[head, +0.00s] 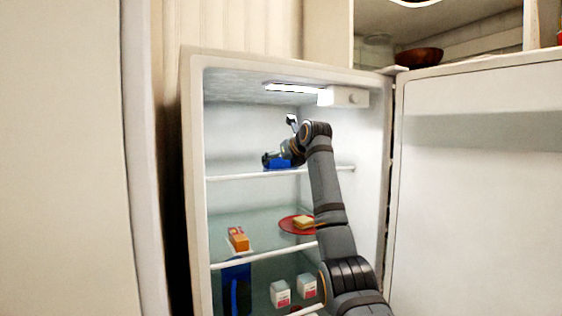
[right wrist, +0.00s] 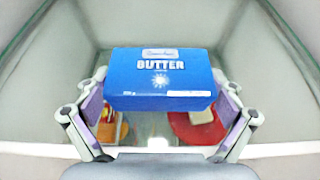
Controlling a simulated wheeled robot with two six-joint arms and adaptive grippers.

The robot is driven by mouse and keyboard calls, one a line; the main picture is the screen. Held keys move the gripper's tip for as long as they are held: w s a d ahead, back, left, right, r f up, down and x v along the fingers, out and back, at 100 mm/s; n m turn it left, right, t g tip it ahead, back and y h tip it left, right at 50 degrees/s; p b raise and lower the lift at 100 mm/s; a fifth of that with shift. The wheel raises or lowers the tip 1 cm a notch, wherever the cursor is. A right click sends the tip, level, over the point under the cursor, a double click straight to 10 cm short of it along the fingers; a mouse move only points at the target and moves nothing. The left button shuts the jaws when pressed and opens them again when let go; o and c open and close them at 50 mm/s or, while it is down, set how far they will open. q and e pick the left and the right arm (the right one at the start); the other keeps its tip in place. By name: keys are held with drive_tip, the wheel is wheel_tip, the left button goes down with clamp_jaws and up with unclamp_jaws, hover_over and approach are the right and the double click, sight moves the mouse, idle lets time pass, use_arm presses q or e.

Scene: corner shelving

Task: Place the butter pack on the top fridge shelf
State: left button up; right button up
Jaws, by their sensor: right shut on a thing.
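The butter pack (right wrist: 160,82) is a blue box with white lettering, held between the two fingers of my right gripper (right wrist: 160,105) in the right wrist view. In the head view my right gripper (head: 283,155) is inside the open fridge, at the level of the top shelf (head: 235,177). The blue butter pack (head: 279,164) shows there just at or above that shelf's front edge. I cannot tell whether the pack touches the shelf. My left gripper is not in view.
On the shelf below are an orange box (head: 238,238) and a red plate (head: 297,225) with a yellow item. Lower down stand a blue item (head: 236,287) and two white cartons (head: 280,293). The fridge door (head: 480,190) is open at the right. The top shelf looks otherwise clear.

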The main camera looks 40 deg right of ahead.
drive_tip(key=o, duration=1.1)
drive_tip(key=shift+f, duration=0.1)
drive_tip(key=shift+r+p, duration=0.4)
drive_tip(key=shift+p, duration=0.05)
drive_tip(key=s+b, duration=0.1)
drive_tip(key=b, duration=0.1)
drive_tip(key=s+b, duration=0.1)
drive_tip(key=shift+s+a+b, duration=0.3)
drive_tip(key=shift+a+b, duration=0.1)
drive_tip(key=b+v, duration=0.1)
drive_tip(key=v, duration=0.2)
drive_tip(key=b+v, duration=0.1)
drive_tip(key=v, duration=0.5)
drive_tip(key=shift+r+b, duration=0.4)
drive_tip(key=shift+r, duration=0.05)
